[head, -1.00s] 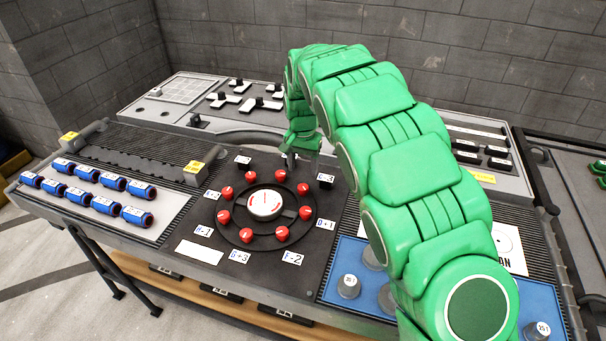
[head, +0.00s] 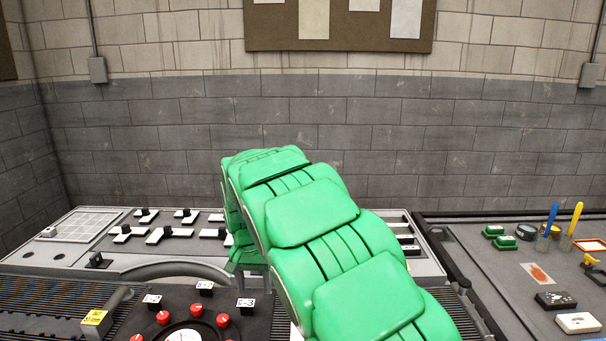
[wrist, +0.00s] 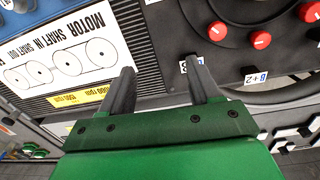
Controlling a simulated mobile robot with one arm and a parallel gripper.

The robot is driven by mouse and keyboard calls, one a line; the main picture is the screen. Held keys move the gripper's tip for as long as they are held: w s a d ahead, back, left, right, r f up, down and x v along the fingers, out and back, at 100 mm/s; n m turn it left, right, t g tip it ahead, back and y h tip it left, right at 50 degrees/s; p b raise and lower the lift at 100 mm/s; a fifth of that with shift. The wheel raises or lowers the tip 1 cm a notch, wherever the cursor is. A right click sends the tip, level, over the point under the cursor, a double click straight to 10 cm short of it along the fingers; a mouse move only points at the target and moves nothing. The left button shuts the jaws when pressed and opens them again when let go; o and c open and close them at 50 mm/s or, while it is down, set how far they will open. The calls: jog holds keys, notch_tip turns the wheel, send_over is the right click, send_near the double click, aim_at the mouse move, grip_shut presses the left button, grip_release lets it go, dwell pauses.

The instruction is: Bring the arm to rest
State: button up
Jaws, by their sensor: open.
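My gripper (wrist: 159,66) is open in the wrist view, its two dark fingers apart with nothing between them. It hangs over the bench between a printed motor shaft sheet (wrist: 68,62) at left and the dark panel with red knobs (wrist: 261,40) at right. In the head view my green arm (head: 320,235) reaches from the bottom right to the middle and bends down over the bench. Its fingers are hidden there.
The red knobs (head: 196,310) and white centre dial (head: 183,335) lie at the bottom of the head view. A grey console with several black-and-white switches (head: 155,236) stands behind. A side table at right holds a blue-handled tool (head: 552,217) and a yellow-handled one (head: 573,218).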

jog(key=s+d+r+m, duration=0.1)
jog(key=s+d+r, duration=0.4)
jog(key=s+d, duration=0.4)
jog(key=s+d+r, duration=0.4)
jog(key=s+d, duration=0.4)
jog(key=d, duration=0.3)
jog(key=s+d+f+n+g, duration=0.1)
jog(key=s+d, duration=0.3)
jog(key=s, duration=0.8)
jog(key=s+d+f, duration=0.1)
jog(key=s+d, duration=0.3)
jog(key=s, duration=0.8)
jog(key=shift+s+f+n+g, duration=0.2)
jog(key=shift+f+n+g, duration=0.05)
jog(key=shift+n+g, duration=0.15)
